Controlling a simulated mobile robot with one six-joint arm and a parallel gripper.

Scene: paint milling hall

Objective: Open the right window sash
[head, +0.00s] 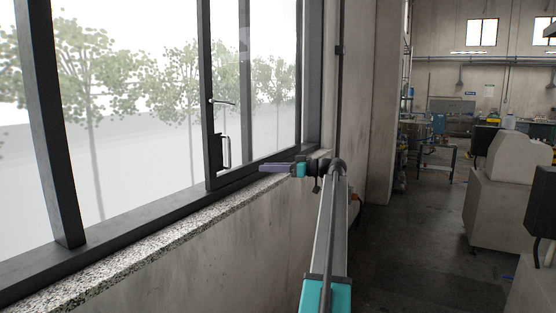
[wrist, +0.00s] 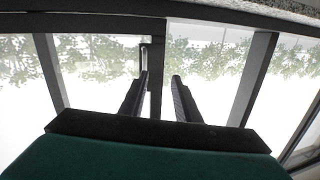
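The right window sash (head: 270,90) is a dark-framed pane in the wall at the left of the head view. Its near upright carries a horizontal lever handle (head: 224,102) and, lower down, a vertical pull handle (head: 226,152). I cannot tell whether the sash stands slightly ajar. My gripper (head: 264,168) is just above the sill, to the right of and below the pull handle, pointing left. In the wrist view its two fingers (wrist: 158,92) are apart with nothing between them. A dark upright (wrist: 156,70) shows beyond them, with a handle (wrist: 146,58) beside it.
A speckled stone sill (head: 120,250) runs under the window. A vertical pipe (head: 339,80) stands on the wall right of the window. Pale machines (head: 505,190) stand at the right, with open floor (head: 420,240) between.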

